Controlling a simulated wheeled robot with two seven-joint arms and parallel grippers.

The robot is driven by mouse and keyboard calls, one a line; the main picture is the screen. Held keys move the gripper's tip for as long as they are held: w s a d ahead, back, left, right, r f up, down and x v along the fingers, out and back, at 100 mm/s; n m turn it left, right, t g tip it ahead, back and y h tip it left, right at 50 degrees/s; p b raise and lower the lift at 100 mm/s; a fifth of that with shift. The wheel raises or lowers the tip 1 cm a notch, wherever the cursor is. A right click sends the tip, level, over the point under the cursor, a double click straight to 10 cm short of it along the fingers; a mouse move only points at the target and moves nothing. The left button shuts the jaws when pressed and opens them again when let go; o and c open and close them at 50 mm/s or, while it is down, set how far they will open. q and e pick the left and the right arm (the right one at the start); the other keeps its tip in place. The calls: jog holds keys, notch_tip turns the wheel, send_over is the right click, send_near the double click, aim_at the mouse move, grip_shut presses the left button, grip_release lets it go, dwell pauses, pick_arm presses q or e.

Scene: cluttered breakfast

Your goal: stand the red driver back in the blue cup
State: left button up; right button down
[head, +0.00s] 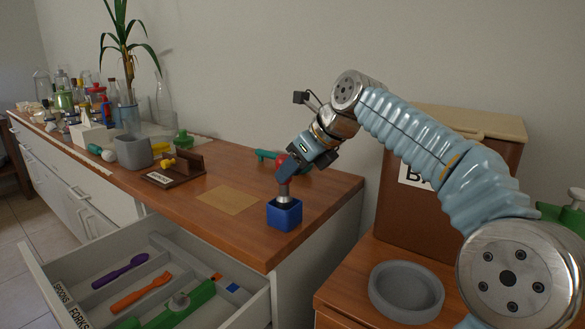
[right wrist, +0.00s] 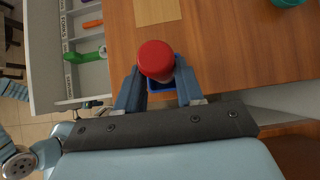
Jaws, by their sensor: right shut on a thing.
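My right gripper (head: 288,170) points down above the blue cup (head: 284,215) and is shut on the red driver (head: 281,159). The driver is held roughly upright, its grey lower part just over or inside the cup's mouth; I cannot tell how deep it goes. The cup is square and stands near the counter's right front corner. In the right wrist view the driver's round red end (right wrist: 156,60) shows between the two fingers (right wrist: 157,78). It hides most of the cup (right wrist: 181,87) there. My left gripper is not in view.
A tan mat (head: 228,200) lies left of the cup. A brown stand with a label (head: 172,172) and a grey pot (head: 134,153) are further left. An open drawer (head: 60,255) with utensils juts out in front. A grey bowl (head: 405,292) sits lower right.

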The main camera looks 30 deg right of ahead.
jog(key=shift+f+b, duration=0.7)
jog(key=shift+f, duration=0.6)
jog(key=c, duration=0.6)
grip_release()
jog(key=p+v, duration=0.2)
jog(key=v, duration=1.1)
jog(key=shift+s+d+r, duration=0.15)
jog(key=shift+s+r, duration=0.1)
jog(key=shift+s, duration=0.05)
